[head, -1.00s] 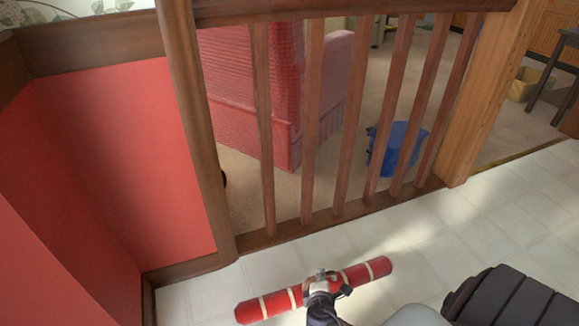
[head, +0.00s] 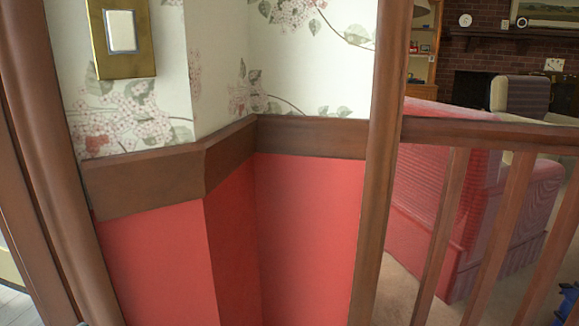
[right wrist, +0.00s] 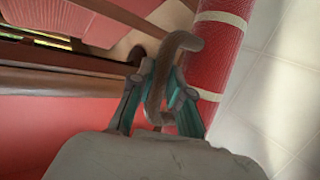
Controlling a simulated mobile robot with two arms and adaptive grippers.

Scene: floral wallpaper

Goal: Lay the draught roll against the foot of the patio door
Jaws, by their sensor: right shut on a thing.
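The draught roll (right wrist: 214,55) is a red cylinder with cream bands, seen in the right wrist view running from the top edge down behind my gripper. It has a brown loop handle (right wrist: 184,40). My right gripper (right wrist: 160,88) is shut on this handle, and the roll hangs beside the fingers. Part of the roll is hidden by the gripper. The head view shows neither the roll nor my grippers. I cannot identify the patio door; a dark wooden frame (head: 50,150) stands at the left of the head view.
A red wall panel (head: 310,230) under floral wallpaper fills the middle. A brass light switch (head: 121,30) is at the upper left. A wooden railing (head: 450,215) stands at the right, with a red sofa (head: 480,210) behind it. Pale floor tiles (right wrist: 275,100) lie below the roll.

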